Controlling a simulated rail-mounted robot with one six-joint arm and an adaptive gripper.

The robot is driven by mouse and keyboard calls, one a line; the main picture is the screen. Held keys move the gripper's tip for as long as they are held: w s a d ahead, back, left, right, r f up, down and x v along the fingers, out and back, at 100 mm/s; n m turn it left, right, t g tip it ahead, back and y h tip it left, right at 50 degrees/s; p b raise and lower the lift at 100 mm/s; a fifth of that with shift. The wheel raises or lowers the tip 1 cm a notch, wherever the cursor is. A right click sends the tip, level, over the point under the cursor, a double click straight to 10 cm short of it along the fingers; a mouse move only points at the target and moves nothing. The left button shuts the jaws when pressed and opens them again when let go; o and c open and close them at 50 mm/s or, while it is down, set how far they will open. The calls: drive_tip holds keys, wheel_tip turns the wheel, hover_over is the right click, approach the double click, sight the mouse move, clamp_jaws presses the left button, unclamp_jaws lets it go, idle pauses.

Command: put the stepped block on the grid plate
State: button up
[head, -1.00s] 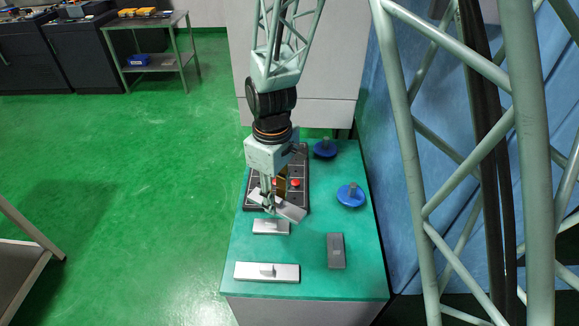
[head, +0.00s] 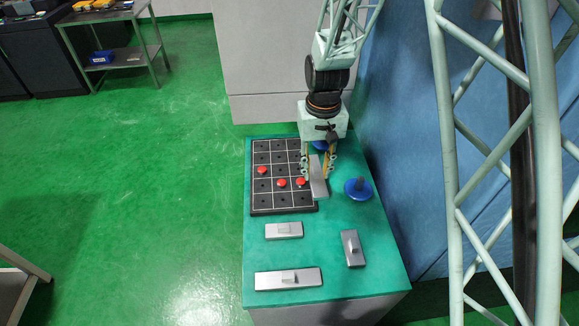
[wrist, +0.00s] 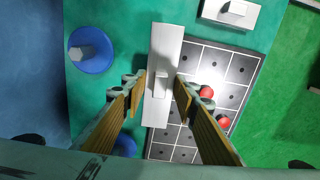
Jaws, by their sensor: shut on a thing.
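My gripper (head: 318,172) is shut on a grey stepped block (head: 319,187), holding it by its raised part. In the wrist view the fingertips (wrist: 160,86) stand either side of that part, and the long flat base of the block (wrist: 165,48) extends beyond them. The grid plate (head: 255,196) is black with pale lines and lies left of the held block, which overlaps its right edge in the head view. The plate also shows in the wrist view (wrist: 212,74). Height above the table is hard to tell.
Red pieces (head: 281,183) sit on the plate. Blue round knobbed discs (head: 357,190) stand to the right, one partly hidden behind my gripper. Other grey blocks lie in front: a short one (head: 283,230), a long one (head: 288,279) and a darker one (head: 352,248).

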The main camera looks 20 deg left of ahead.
drive_tip(key=shift+w+d+m, duration=0.2)
drive_tip(key=shift+w+m, duration=0.1)
hover_over(297, 156)
drive_tip(key=shift+s+d+f, duration=0.15)
drive_tip(key=shift+s+f, duration=0.05)
drive_tip(key=shift+f, duration=0.55)
idle(0.5)
drive_tip(key=shift+w, duration=0.15)
drive_tip(key=shift+w+a+f, duration=0.1)
drive_tip(key=shift+a+f, duration=0.05)
drive_tip(key=shift+f, duration=0.75)
drive_tip(key=shift+a+f, duration=0.1)
drive_tip(key=shift+f, duration=0.8)
drive_tip(key=shift+f, duration=0.15)
drive_tip(key=o, duration=0.7)
drive_tip(key=shift+c, duration=0.2)
drive_tip(key=o, duration=0.4)
